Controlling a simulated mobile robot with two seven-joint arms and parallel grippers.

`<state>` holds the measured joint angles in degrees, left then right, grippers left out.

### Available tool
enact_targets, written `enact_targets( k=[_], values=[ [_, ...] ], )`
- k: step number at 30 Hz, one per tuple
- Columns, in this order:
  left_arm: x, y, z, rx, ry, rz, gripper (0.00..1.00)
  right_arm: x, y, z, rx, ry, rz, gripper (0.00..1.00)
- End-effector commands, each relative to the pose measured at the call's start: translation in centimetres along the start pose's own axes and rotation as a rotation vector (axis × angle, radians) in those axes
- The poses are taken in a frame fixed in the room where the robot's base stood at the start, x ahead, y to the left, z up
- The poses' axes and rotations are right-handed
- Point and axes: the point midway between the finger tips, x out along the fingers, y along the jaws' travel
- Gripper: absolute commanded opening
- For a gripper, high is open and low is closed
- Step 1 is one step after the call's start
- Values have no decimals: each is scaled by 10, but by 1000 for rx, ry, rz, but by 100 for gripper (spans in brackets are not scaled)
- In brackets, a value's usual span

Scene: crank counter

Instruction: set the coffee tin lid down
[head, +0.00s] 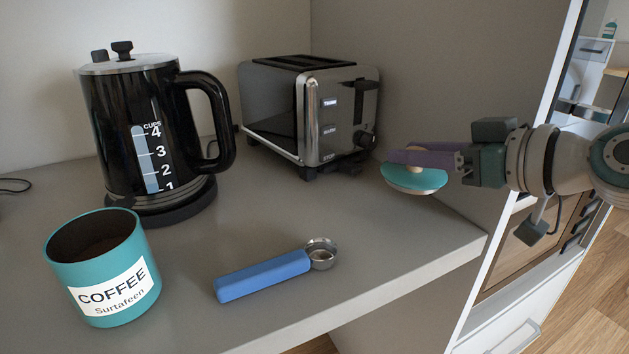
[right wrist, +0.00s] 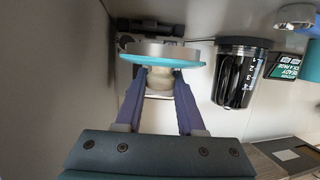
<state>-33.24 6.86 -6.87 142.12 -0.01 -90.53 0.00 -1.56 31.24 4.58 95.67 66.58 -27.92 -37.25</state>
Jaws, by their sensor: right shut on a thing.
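The coffee tin lid (head: 414,181) is a teal disc with a pale knob, at the right of the head view near the counter's right edge. My right gripper (head: 412,163) is shut on its knob, with the purple fingers at either side. The lid looks raised and roughly level, but its exact height over the counter is hard to tell. The right wrist view shows the lid (right wrist: 165,54) ahead of the fingertips (right wrist: 158,80). The teal coffee tin (head: 101,270) stands open at the front left. My left gripper is not in view.
A black kettle (head: 140,125) stands at the back left, and a toaster (head: 310,110) at the back, left of the lid. A blue-handled scoop (head: 262,276) lies at the front. The grey counter (head: 385,240) is bare between scoop and lid.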

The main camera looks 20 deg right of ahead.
Motion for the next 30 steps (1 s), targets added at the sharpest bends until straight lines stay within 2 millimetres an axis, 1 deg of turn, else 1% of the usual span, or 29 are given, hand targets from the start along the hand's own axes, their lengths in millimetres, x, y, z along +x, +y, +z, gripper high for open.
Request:
enact_targets(
  k=[1,6,12,15,22,26,27,30],
  values=[
    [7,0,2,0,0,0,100,4,0,12,2,-1,0,0],
    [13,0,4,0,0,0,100,7,0,24,1,0,0,0],
    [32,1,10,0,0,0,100,17,0,56,2,-1,0,0],
    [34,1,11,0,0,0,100,19,0,60,0,0,0,0],
    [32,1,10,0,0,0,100,18,0,59,-1,0,0,0],
    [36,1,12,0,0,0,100,19,0,63,-1,0,0,0],
    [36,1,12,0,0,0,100,19,0,63,-1,0,0,39],
    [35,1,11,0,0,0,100,19,0,62,-1,0,0,50]
  ],
)
